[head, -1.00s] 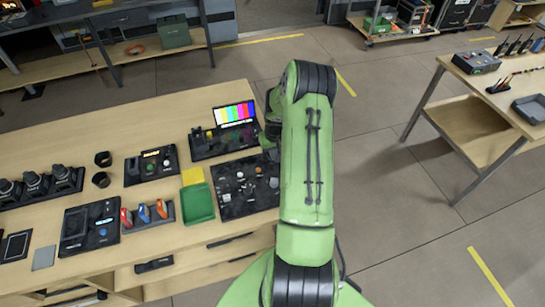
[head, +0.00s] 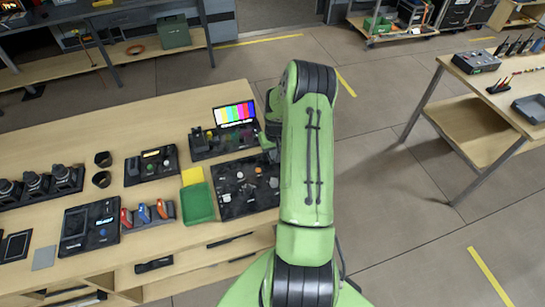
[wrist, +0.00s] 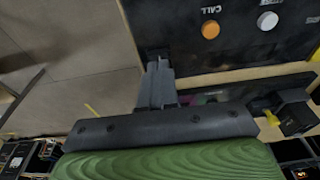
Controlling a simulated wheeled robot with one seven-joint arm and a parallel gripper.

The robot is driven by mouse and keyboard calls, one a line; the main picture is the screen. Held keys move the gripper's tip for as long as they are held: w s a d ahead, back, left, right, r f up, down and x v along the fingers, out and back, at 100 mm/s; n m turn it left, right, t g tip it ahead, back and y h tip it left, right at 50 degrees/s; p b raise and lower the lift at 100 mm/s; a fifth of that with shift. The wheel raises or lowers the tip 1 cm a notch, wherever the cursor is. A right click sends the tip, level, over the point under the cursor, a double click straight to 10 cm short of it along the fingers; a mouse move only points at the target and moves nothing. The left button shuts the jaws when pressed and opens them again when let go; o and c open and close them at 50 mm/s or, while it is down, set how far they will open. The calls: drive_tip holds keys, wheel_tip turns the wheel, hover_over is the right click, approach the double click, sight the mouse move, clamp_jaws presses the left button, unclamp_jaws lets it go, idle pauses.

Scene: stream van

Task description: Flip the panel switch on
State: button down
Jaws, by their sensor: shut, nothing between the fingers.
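The black control panel (head: 232,206) lies on the wooden bench in the head view, with several small knobs and buttons on it. The wrist view shows part of this panel (wrist: 175,40) at the top, with an upside-down CALL label, an orange button (wrist: 211,29) and a white button (wrist: 267,20). My gripper (wrist: 158,68) is shut and empty, its fingertips at the panel's near corner in the picture. I cannot tell whether they touch it. My arm hides most of the gripper in the head view. I cannot make out which control is the panel switch.
A colour-bar screen (head: 235,113) stands behind the panel. A green tray (head: 199,203) and yellow pad (head: 192,176) lie left of it. Several devices fill the bench's left part. Open floor (head: 385,170) lies right of my arm.

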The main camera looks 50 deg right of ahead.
drive_tip(key=shift+f+b, duration=0.8)
drive_tip(key=shift+f, duration=0.1)
idle(0.4)
drive_tip(key=shift+r, duration=0.1)
wheel_tip(320, 180, up, 7)
drive_tip(key=p, duration=0.4)
idle(0.5)
